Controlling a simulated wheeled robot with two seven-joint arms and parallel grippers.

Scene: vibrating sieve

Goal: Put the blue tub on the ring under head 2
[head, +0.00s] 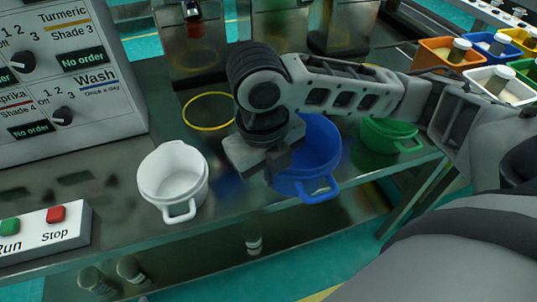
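The blue tub (322,150) stands upright on the metal bench, its handle toward the front edge. My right gripper (267,172) points down at the tub's left rim. The wrist hides part of the tub, and I cannot tell whether the fingers are open or closed on the rim. A yellow ring (210,111) lies bare on the bench to the left of and behind the tub. Dispensing heads stand along the back, one with a red nozzle (195,29); no head number is readable. My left gripper is out of view.
A white tub (174,176) stands left of the gripper and a green tub (390,134) right of the blue one. A control panel (65,75) and a Run/Stop box (45,232) are at left. Colored bins (447,53) sit at the back right.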

